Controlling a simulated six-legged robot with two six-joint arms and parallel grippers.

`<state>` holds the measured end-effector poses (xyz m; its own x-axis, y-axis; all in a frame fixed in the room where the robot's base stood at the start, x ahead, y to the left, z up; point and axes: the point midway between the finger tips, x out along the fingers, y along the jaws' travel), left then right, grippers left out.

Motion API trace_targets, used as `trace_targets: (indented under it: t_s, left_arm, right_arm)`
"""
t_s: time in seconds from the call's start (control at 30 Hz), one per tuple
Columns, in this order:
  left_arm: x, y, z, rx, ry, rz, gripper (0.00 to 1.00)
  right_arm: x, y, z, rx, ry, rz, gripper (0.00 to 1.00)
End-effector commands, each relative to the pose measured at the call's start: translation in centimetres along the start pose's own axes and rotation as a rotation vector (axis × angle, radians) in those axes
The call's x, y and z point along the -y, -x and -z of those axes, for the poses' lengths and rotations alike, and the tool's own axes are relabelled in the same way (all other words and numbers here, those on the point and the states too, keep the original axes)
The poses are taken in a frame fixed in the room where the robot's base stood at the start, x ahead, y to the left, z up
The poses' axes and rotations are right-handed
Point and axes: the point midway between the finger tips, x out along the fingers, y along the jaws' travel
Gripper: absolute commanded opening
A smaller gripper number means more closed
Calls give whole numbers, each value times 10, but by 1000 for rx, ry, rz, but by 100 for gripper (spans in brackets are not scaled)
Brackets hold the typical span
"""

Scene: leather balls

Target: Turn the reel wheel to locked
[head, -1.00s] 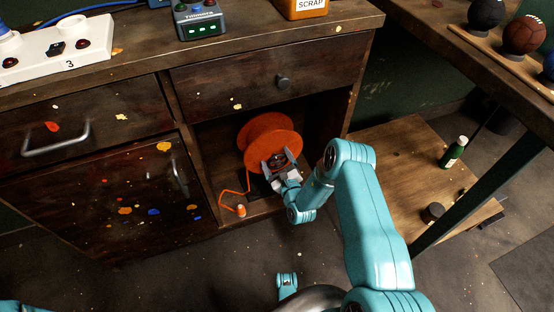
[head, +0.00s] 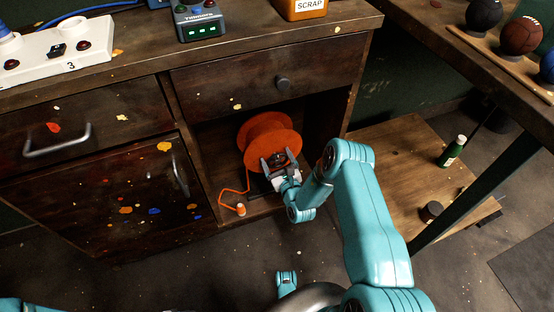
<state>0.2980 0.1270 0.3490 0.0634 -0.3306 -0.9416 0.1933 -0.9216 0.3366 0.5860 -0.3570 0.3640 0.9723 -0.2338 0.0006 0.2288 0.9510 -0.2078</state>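The orange reel wheel (head: 262,138) stands inside the open compartment of the dark wooden cabinet. An orange cord (head: 233,192) runs from it to a small orange and white end piece at the compartment's front edge. My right gripper (head: 278,160) is at the front face of the reel, near its hub. Its two grey fingers are spread, with a dark part of the hub between them. I cannot tell whether they touch it. The reel's lock marking is not visible. My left gripper is not in view; only a bit of teal arm shows at the bottom left.
The drawer with a round knob (head: 283,84) is shut above the compartment. A low wooden shelf (head: 395,165) at the right holds a green bottle (head: 453,152) and a dark round object (head: 432,211). Leather balls (head: 521,36) sit on the right table.

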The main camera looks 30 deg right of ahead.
Motion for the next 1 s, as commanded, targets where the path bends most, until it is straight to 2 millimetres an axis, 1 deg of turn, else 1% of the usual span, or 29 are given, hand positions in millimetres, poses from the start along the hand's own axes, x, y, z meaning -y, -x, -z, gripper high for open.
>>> trace_targets:
  t_s: [0.03, 0.27, 0.37, 0.47, 0.8, 0.9, 1.0]
  left_arm:
    - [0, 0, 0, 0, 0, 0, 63]
    - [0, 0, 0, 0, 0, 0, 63]
    - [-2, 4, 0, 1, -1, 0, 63]
    - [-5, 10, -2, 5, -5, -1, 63]
    - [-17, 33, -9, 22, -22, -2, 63]
    - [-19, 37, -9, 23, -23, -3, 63]
    - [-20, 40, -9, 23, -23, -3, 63]
  right_arm:
    - [0, 2, 2, -7, -4, 0, 100]
    - [0, 2, 1, -4, -2, 0, 100]
    - [0, 8, 0, -5, -1, 0, 100]
    - [1, 24, -1, -8, -3, -1, 100]
    - [1, 114, -2, -11, -6, 1, 100]
    - [1, 135, -1, -10, -5, 2, 100]
    - [1, 150, 0, -8, -4, 1, 100]
